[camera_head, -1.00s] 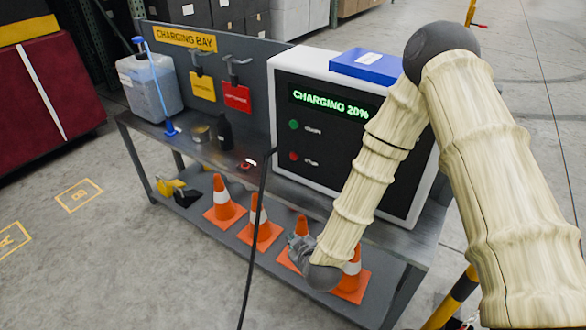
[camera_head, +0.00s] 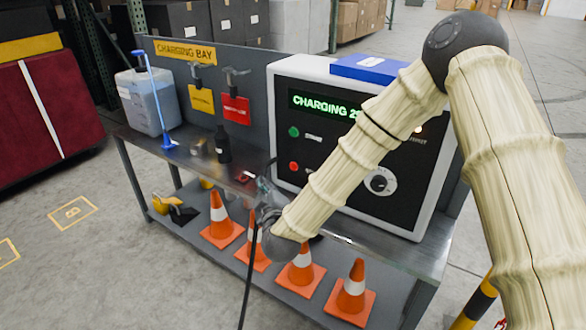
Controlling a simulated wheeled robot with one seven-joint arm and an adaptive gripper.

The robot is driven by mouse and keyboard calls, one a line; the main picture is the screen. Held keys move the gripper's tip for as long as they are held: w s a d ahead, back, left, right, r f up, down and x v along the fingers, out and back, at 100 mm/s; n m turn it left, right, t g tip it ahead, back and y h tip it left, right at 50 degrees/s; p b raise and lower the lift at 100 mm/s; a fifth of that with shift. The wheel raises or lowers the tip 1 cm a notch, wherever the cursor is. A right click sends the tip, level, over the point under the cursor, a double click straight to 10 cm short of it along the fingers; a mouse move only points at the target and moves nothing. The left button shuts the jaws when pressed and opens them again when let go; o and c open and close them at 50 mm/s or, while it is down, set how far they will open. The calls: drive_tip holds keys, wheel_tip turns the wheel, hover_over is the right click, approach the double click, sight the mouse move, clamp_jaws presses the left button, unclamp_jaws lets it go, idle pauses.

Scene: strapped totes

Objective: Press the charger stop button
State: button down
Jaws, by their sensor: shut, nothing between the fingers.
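The charger (camera_head: 388,207) is a white-framed box with a black front panel on the bench. Its screen (camera_head: 318,105) reads "CHARGING" and is partly covered by my arm. On the panel's left side, a green button (camera_head: 294,132) sits above a red button (camera_head: 293,167); the red one's label is too small to read surely. My gripper (camera_head: 262,184) is shut and empty, in front of the charger's lower left corner. It is below and left of the red button, apart from it in the picture. My forearm crosses the panel's middle.
A black cable (camera_head: 248,275) hangs past my gripper to the floor. A dark bottle (camera_head: 223,146) and a jug (camera_head: 147,100) stand left on the bench (camera_head: 345,232). Orange cones (camera_head: 301,268) stand on the lower shelf. A dial (camera_head: 380,183) shows right of my forearm.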

drive_tip(key=w+d, duration=0.5)
drive_tip(key=w, duration=0.2)
drive_tip(key=shift+b, duration=0.3)
drive_tip(key=shift+w+d, duration=0.55)
drive_tip(key=shift+w, duration=0.15)
idle(2.5)
drive_tip(key=shift+p, duration=0.3)
drive_tip(key=shift+s+a, duration=0.45)
drive_tip(key=shift+s, duration=0.2)
drive_tip(key=s+a, duration=0.1)
drive_tip(key=s, duration=0.1)
drive_tip(key=s+a+p, duration=0.1)
drive_tip(key=s+a, duration=0.1)
idle(0.4)
